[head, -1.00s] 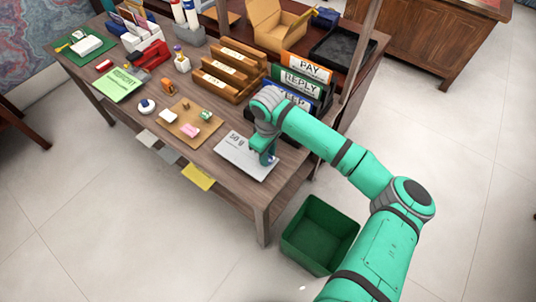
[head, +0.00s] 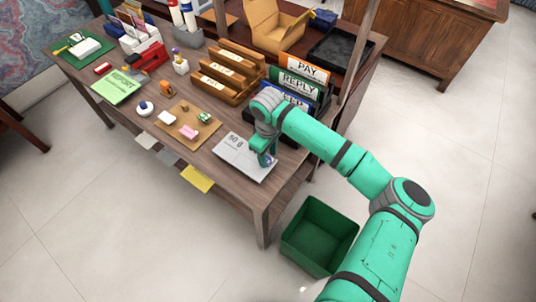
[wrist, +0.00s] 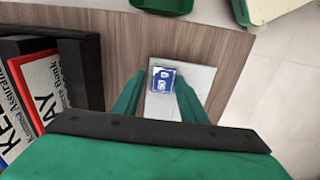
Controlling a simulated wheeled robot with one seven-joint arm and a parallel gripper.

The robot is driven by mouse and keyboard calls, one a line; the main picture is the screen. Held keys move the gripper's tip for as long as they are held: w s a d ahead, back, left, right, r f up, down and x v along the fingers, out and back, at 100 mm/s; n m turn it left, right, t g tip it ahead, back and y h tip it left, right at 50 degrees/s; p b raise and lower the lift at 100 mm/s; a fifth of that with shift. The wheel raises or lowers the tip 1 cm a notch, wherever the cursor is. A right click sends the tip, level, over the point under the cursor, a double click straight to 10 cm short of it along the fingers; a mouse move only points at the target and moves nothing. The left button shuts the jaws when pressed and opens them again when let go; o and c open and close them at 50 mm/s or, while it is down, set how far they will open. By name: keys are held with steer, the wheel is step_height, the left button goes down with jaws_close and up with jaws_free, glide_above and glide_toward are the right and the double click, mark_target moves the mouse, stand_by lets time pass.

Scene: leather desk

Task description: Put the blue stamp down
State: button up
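The blue stamp (wrist: 163,80) has white markings and shows between my gripper's fingertips in the wrist view. It appears to lie on the white envelope (wrist: 193,78), though any small height above it is hard to judge. The envelope (head: 235,154) lies near the front right edge of the desk in the head view. My gripper (wrist: 161,84) points down over the envelope with its green fingers spread. A gap shows between the left finger and the stamp; the right finger is very close to it. In the head view my gripper (head: 266,158) covers most of the stamp.
Labelled upright folders (head: 300,83) stand just behind my gripper. A tan board (head: 190,126) with small pieces lies to the left. A green bin (head: 320,232) stands on the floor below. Wooden racks (head: 230,75) stand farther back.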

step_height(320, 180, up, 12)
steer(key=shift+s+a, duration=0.25)
steer(key=shift+s, duration=0.05)
stand_by(0.6)
